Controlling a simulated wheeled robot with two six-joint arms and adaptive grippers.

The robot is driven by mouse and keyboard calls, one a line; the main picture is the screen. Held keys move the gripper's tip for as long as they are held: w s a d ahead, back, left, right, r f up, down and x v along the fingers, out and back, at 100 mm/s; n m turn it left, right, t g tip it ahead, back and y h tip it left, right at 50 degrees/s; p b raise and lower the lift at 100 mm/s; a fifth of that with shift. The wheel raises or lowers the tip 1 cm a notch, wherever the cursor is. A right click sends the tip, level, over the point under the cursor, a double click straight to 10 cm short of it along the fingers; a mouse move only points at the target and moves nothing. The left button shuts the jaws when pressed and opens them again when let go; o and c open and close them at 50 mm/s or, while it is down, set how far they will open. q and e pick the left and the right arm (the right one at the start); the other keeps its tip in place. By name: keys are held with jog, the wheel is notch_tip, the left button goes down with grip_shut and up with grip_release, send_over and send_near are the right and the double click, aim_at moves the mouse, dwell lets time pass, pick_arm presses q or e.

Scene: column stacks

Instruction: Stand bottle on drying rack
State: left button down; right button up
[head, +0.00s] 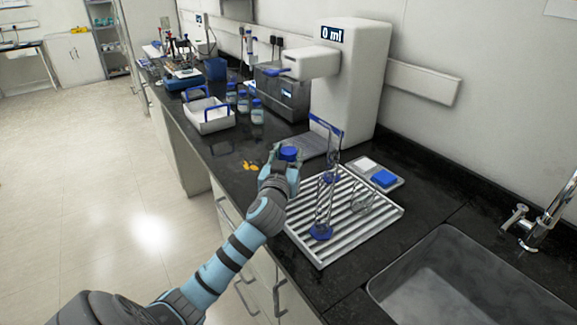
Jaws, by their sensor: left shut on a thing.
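My left gripper (285,165) is shut on a bottle with a blue cap (289,153). It holds the bottle above the counter, just beyond the left back part of the drying rack. The gripper hides most of the bottle's body. Tall clear glassware with blue ends (323,205) is on the rack's left part. A clear glass vessel (362,201) is at its right back. My right gripper is not in view.
A white dispenser (345,75) reading "0 ml" stands behind the rack. A small tray with white and blue pads (384,179) is at the back right. Several blue-capped bottles (257,113) and a white carrier (209,118) stand farther left. The sink (465,285) is at right.

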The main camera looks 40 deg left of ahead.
pick_arm(q)
jog(key=shift+f, duration=0.95)
jog(key=c, duration=1)
grip_release()
jog(key=shift+c, duration=0.2)
jog(key=v, duration=1.2)
